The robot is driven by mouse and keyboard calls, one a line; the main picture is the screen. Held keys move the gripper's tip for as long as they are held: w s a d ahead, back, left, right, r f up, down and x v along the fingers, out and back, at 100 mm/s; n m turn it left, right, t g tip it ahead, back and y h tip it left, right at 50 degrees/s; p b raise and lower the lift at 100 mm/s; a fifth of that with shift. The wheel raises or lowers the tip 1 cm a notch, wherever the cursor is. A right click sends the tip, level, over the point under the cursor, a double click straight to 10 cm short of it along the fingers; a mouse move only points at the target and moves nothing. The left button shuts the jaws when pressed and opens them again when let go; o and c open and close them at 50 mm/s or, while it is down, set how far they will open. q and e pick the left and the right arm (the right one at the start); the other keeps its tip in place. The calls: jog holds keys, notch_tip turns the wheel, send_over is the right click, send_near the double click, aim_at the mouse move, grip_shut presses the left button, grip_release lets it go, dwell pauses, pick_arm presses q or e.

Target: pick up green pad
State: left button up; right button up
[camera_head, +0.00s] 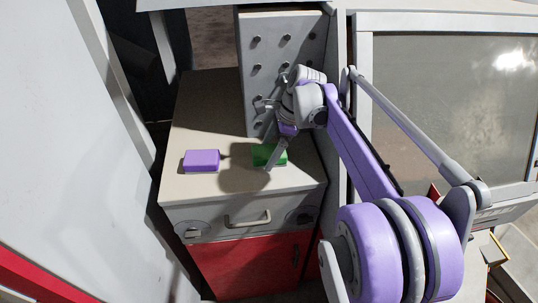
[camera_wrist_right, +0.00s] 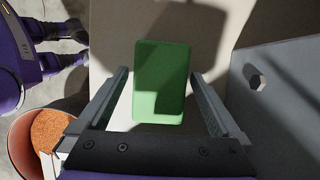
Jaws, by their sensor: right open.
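The green pad (camera_head: 265,156) lies on the beige cabinet top, partly hidden by my right gripper in the head view. In the right wrist view the green pad (camera_wrist_right: 161,82) is a rounded rectangular block between the two fingers, with a gap on each side. My right gripper (camera_head: 268,150) comes down over the pad from above and is open. In the right wrist view its fingers (camera_wrist_right: 160,104) stand apart on either side of the pad, with nothing held. My left gripper is not in view.
A purple pad (camera_head: 202,161) lies left of the green pad on the cabinet top (camera_head: 205,115). A grey panel with pegs (camera_head: 262,40) stands close behind and right of the gripper. A drawer with a handle (camera_head: 248,219) is below the front edge.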

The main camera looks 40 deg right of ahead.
aim_at(267, 152)
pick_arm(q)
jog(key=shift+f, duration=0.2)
pick_arm(e)
jog(key=shift+f, duration=0.25)
jog(key=c, duration=1.3)
jog(key=shift+o, duration=0.2)
jog(key=shift+r, duration=0.1)
jog(key=shift+r, duration=0.25)
jog(key=shift+a+r, duration=0.15)
jog(key=r, duration=0.6)
jog(key=shift+s+a+r, duration=0.15)
jog(key=shift+a+r, duration=0.15)
jog(key=shift+r, duration=0.1)
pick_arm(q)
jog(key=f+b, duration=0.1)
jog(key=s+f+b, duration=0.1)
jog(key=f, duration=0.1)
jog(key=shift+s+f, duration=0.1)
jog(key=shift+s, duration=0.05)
pick_arm(e)
jog(key=s+a, duration=0.2)
jog(key=a, duration=0.7)
jog(key=s+a, duration=0.3)
jog(key=a, duration=0.6)
jog(key=shift+s+a+f, duration=0.15)
jog(key=shift+a, duration=0.05)
